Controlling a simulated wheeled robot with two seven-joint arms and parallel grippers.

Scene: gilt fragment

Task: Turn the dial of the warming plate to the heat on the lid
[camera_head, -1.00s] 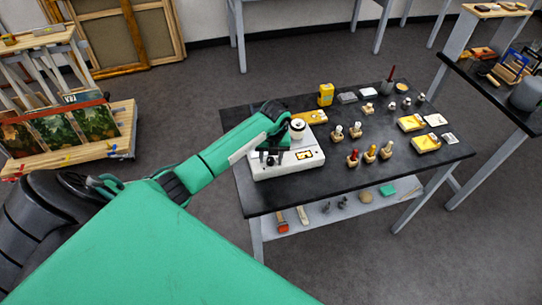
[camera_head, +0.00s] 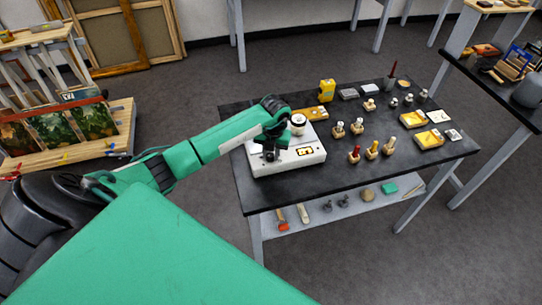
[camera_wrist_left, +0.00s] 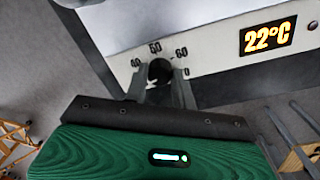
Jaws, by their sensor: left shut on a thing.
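The warming plate (camera_head: 308,160) is a white box at the left end of the black table, with its dial and lit display on the front. In the left wrist view the display (camera_wrist_left: 268,36) reads 22°C. The dark dial (camera_wrist_left: 159,72) sits below printed marks of 40, 50 and 60, with another mark partly hidden at right. My left gripper (camera_wrist_left: 159,88) is shut around the dial, one finger on each side. The dial's pointer is not clear. A pot with a pale lid (camera_head: 298,120) stands on the plate; writing on the lid is too small to read.
A yellow container (camera_head: 327,90) stands behind the plate. Stamps, small bottles and yellow packets (camera_head: 428,139) spread over the right of the black table (camera_head: 348,181). A lower shelf (camera_head: 330,211) holds tools. A second table stands at the far right.

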